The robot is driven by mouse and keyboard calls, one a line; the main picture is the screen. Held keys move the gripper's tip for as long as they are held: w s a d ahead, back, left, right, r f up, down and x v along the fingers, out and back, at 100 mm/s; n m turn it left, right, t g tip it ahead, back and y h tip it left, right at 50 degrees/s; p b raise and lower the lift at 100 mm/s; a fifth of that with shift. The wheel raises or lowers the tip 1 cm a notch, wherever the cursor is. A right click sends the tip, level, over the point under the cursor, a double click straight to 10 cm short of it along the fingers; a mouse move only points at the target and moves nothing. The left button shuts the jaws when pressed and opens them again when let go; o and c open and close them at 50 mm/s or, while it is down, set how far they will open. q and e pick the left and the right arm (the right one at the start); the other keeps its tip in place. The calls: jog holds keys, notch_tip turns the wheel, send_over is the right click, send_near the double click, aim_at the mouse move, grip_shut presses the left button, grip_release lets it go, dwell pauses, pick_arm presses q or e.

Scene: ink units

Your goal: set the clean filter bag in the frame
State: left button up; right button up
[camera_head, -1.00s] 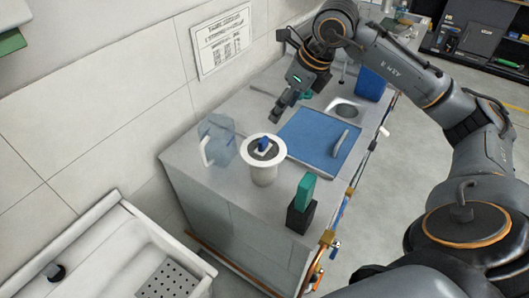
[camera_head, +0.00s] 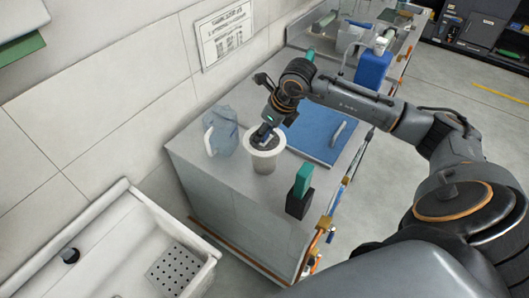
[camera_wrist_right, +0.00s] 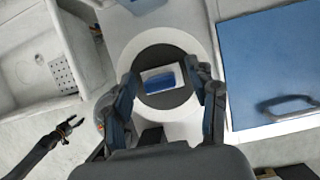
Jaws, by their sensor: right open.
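A white round vessel with a wide rim (camera_head: 265,168) stands on the counter; its rim also shows in the right wrist view (camera_wrist_right: 160,36). It has a dark round inside (camera_wrist_right: 155,103). A small blue and white block (camera_wrist_right: 163,78) sits over the middle of the dark part. I cannot tell which of these is the filter bag or the frame. My right gripper (camera_head: 263,135) points down over the vessel, and its open fingers (camera_wrist_right: 165,84) lie either side of the block; contact is unclear.
A clear jug (camera_head: 222,132) stands left of the vessel. A blue panel with a handle (camera_head: 312,135) lies to its right. A black block with a green top (camera_head: 300,190) stands near the counter's front edge. A blue canister (camera_head: 372,70) is behind. A white sink (camera_head: 130,245) is at lower left.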

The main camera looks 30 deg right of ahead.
grip_shut()
dwell(0.4)
